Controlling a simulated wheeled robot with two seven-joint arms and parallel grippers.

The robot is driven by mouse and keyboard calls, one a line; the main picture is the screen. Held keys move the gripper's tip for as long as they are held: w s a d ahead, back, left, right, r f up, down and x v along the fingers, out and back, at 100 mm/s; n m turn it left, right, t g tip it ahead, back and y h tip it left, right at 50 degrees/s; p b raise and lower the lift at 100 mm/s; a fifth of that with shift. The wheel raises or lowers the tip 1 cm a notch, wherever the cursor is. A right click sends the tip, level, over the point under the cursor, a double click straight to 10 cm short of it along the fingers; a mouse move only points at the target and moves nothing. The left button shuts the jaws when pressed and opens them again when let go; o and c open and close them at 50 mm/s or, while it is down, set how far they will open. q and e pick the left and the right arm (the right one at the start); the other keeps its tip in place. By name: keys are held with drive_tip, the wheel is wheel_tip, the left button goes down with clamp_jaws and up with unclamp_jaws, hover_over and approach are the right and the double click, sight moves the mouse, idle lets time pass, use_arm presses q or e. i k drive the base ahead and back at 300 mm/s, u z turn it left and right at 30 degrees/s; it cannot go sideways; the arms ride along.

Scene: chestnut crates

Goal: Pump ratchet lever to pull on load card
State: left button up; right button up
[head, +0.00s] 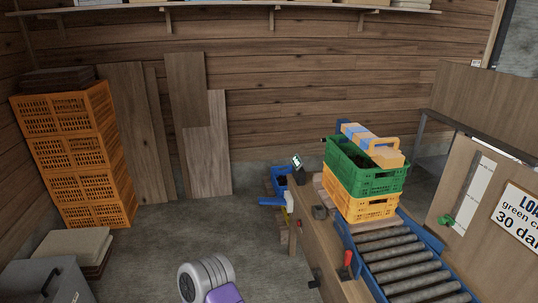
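A white card with dark print (520,217) is fixed to the wooden panel at the right edge; it reads "LOA...", "green c..." and "30 da..." and is cut off by the frame. A green crate (368,180) stands on a yellow crate (368,208) at the far end of the roller conveyor (400,262). A red handle (348,258) stands at the conveyor's left rail. I cannot tell which part is the ratchet lever. Neither gripper shows.
A wooden bench (315,245) runs left of the conveyor, with a small screen device (297,162) and a grey round object (320,212). A green knob (447,221) is on the right panel. Orange crates (75,150) are stacked left. The middle floor is open.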

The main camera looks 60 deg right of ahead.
sight(271, 201)
drive_tip(key=i, duration=0.95)
drive_tip(key=z, duration=2.55)
